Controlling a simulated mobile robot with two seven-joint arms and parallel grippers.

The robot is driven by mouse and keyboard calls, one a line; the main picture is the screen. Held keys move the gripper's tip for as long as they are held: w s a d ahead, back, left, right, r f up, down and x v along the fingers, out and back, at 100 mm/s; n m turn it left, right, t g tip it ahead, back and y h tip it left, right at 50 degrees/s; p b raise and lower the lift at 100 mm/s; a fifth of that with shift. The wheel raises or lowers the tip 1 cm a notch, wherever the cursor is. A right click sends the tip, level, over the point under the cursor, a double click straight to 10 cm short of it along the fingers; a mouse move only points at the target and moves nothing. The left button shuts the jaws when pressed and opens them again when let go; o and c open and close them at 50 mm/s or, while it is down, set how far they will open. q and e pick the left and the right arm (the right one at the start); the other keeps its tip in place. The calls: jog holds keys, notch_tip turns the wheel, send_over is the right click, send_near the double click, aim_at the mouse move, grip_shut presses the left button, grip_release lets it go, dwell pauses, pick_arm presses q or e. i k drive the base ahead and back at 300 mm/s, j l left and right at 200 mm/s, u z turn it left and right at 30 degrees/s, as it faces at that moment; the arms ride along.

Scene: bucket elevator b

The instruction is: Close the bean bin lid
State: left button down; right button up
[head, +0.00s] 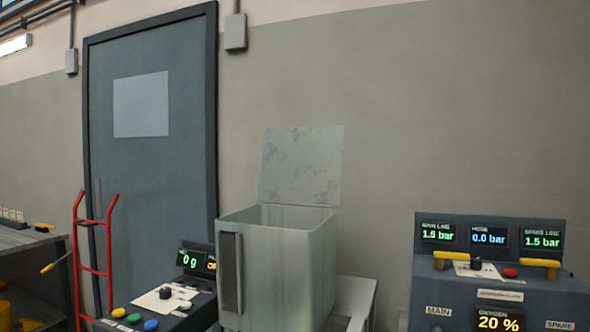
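The bean bin (305,262) is a pale metal box in the lower middle of the head view, with a dark vertical window strip on its front left face. Its lid (302,165) stands raised, nearly upright, at the bin's back edge. The bin's top is open, and its inner walls show; any contents are hidden. Neither of my grippers shows in the head view.
A control box with colored buttons (150,312) stands left of the bin. A gauge panel with yellow levers (490,262) stands at the right. A red hand truck (93,250) leans by the grey door (150,190). A shelf (30,240) is far left.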

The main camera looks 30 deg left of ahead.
aim_at(301, 165)
jog(key=u, duration=1)
jog(key=i+j+u, duration=0.15)
jog(key=j, duration=0.2)
jog(key=i+j+u, duration=0.15)
jog(key=j, duration=0.25)
jog(key=j+u, duration=0.2)
jog(key=j, duration=0.15)
jog(key=i+j+u, duration=0.85)
jog(key=i+j, duration=0.1)
jog(key=i, duration=0.4)
jog(key=i+j, duration=0.15)
jog(key=i, duration=0.35)
jog(key=i+z, duration=0.2)
jog(key=z, duration=0.2)
jog(key=i+z, duration=0.2)
jog(key=z, duration=0.15)
jog(key=i+z, duration=0.2)
jog(key=z, duration=0.2)
jog(key=i+z, duration=0.15)
jog(key=z, duration=0.3)
jog(key=i+z, duration=0.2)
jog(key=z, duration=0.25)
jog(key=i+j+z, duration=0.1)
jog(key=z, duration=0.3)
jog(key=i+j+z, duration=0.15)
jog(key=z, duration=0.3)
jog(key=i+j+z, duration=0.1)
jog(key=j+z, duration=0.15)
jog(key=z, duration=0.2)
